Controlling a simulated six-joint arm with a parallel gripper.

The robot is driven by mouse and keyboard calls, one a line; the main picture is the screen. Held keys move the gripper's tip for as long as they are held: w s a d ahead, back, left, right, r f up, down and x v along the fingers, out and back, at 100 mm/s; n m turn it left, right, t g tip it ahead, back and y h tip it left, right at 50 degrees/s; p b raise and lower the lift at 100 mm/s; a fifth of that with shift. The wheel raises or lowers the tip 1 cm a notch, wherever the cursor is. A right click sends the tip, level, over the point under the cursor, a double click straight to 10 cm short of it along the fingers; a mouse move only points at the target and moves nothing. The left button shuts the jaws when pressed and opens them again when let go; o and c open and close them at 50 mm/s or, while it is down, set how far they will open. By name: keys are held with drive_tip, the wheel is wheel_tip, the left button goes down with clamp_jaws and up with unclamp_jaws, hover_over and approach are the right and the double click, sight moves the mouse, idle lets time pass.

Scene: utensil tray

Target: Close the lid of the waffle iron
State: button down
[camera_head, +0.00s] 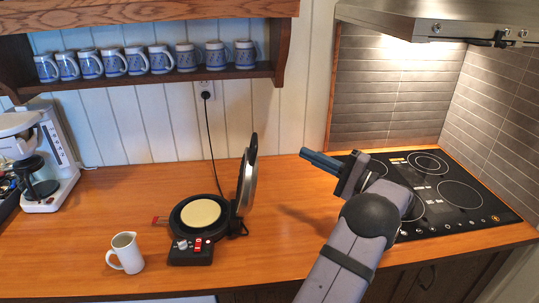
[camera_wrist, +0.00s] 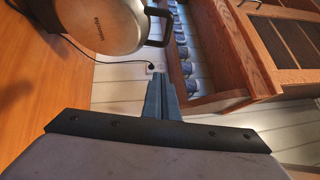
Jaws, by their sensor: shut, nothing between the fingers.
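The waffle iron (camera_head: 186,246) stands on the wooden counter with its lid (camera_head: 247,180) raised upright on the right side. A pale round waffle or batter disc (camera_head: 200,212) lies on its lower plate. My gripper (camera_head: 309,156) is to the right of the raised lid, apart from it, with its blue fingers pointing left. In the wrist view the fingers (camera_wrist: 161,80) are together and empty. The silver outer face of the lid (camera_wrist: 100,22) shows at the top left of the wrist view, with a dark handle beside it.
A white jug (camera_head: 126,253) stands left of the waffle iron, and a coffee machine (camera_head: 40,160) is at the far left. Several blue mugs (camera_head: 137,61) sit on a wall shelf. A black cord runs from the wall outlet (camera_head: 204,91). A cooktop (camera_head: 452,200) lies at right.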

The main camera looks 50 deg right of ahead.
drive_tip(key=w+a+r+p, duration=0.1)
drive_tip(key=w+a+p, duration=0.2)
drive_tip(key=w+p, duration=0.4)
drive_tip(key=shift+w+a+r+p, duration=0.3)
drive_tip(key=shift+w+r+p, duration=0.1)
drive_tip(key=shift+w, duration=1.9)
